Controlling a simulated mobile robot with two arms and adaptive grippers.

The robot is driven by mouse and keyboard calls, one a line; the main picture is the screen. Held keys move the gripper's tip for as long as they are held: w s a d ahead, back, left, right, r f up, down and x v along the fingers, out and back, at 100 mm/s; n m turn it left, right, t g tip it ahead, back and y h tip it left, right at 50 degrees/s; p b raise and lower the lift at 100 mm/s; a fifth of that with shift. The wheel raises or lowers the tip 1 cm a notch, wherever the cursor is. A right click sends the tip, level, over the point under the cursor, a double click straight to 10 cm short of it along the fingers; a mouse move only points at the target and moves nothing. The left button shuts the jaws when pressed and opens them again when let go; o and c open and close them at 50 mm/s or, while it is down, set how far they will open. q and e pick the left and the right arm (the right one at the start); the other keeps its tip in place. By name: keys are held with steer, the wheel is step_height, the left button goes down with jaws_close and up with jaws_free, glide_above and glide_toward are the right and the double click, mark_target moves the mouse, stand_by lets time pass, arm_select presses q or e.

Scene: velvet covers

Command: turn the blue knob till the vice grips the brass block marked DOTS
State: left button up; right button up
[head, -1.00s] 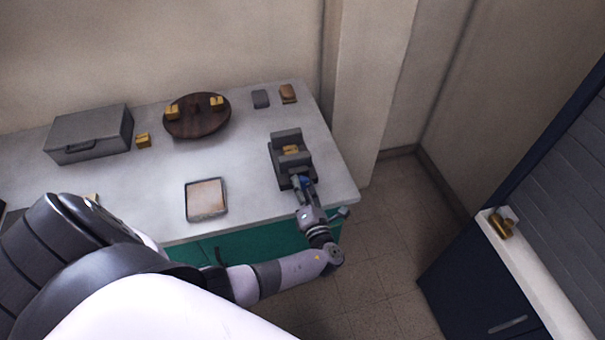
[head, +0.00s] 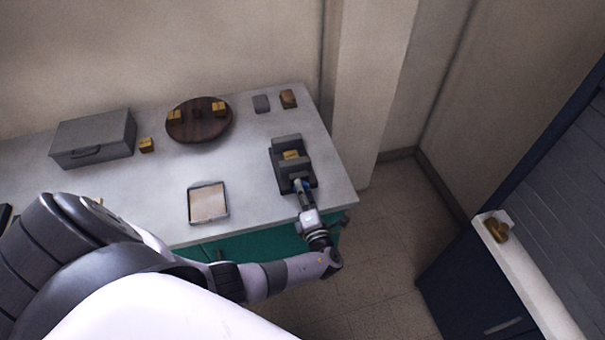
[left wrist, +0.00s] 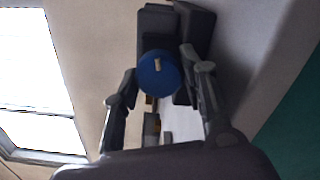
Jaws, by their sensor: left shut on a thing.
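The dark grey vice (head: 280,180) stands near the right end of the table. A brass block (head: 291,155) sits between its jaws; its marking is too small to read, and I cannot tell whether both jaws touch it. The blue knob (left wrist: 158,73) faces the left wrist camera, with a pale mark on its face. My left gripper (head: 303,187) is at the vice's near end, shut on the knob; its fingers (left wrist: 158,70) lie either side of the knob. It mostly hides the knob in the head view. My right gripper is not in view.
A round brown board (head: 197,132) holds brass blocks and a dark piece. Another brass block (head: 146,145) lies beside a grey case (head: 95,140). A shallow tray (head: 209,220) lies left of the vice. Grey (head: 261,103) and brown (head: 288,98) pieces lie behind it.

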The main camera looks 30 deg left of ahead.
arm_select(q)
steer(key=o, duration=1.1)
steer(key=shift+o, duration=0.3)
